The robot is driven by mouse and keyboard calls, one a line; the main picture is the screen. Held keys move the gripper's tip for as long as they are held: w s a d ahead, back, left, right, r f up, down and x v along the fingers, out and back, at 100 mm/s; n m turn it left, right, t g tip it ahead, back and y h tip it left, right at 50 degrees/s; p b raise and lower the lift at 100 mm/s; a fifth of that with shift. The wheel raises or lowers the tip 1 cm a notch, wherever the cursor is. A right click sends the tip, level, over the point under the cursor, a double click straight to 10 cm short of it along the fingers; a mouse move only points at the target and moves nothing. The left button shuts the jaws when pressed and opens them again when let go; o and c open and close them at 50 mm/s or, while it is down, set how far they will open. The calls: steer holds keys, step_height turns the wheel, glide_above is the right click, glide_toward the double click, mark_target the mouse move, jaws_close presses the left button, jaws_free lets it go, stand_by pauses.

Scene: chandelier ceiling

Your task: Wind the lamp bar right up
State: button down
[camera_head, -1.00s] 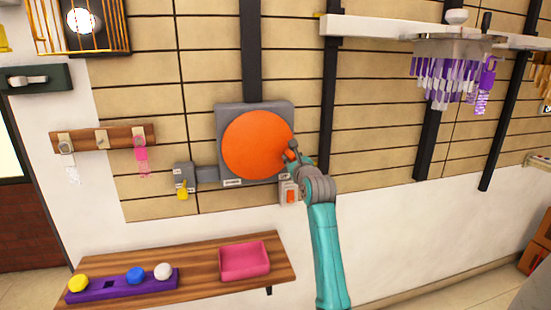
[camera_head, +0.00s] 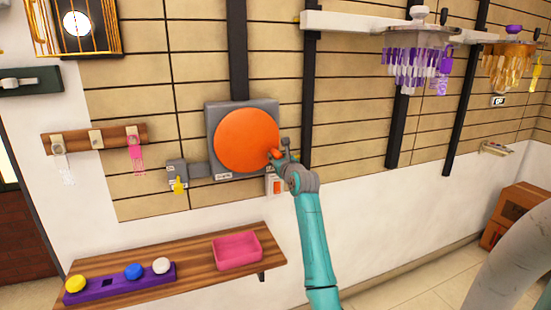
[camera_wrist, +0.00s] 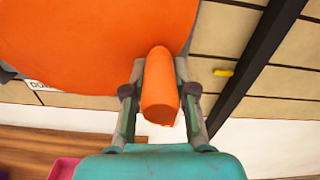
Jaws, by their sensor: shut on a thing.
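A round orange wheel (camera_head: 240,142) sits on a grey wall plate (camera_head: 210,118). An orange handle (camera_wrist: 158,92) stands out from the wheel near its lower right edge. My gripper (camera_head: 278,157) is at this handle; in the wrist view its two fingers (camera_wrist: 160,102) are closed on the handle from both sides. The white lamp bar (camera_head: 345,22) runs across the upper right, in front of dark vertical rails. A purple-and-white chandelier (camera_head: 418,65) and an amber one (camera_head: 510,65) hang from it.
A grey box with a yellow lever (camera_head: 178,186) is left of the wheel. A switch box with an orange button (camera_head: 276,185) is just below my gripper. A wooden shelf (camera_head: 195,265) below carries a pink tray (camera_head: 237,250) and a purple holder (camera_head: 120,282) with balls.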

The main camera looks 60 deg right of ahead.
steer(key=c, duration=0.9)
jaws_free()
steer(key=shift+w+a+r, duration=0.4)
steer(key=shift+w+a, duration=0.1)
steer(key=shift+a, duration=0.05)
steer(key=shift+c, duration=0.2)
steer(key=shift+s+f, duration=0.1)
steer(key=shift+s+d+f, duration=0.1)
steer(key=shift+d, duration=0.1)
steer(key=v, duration=1.2)
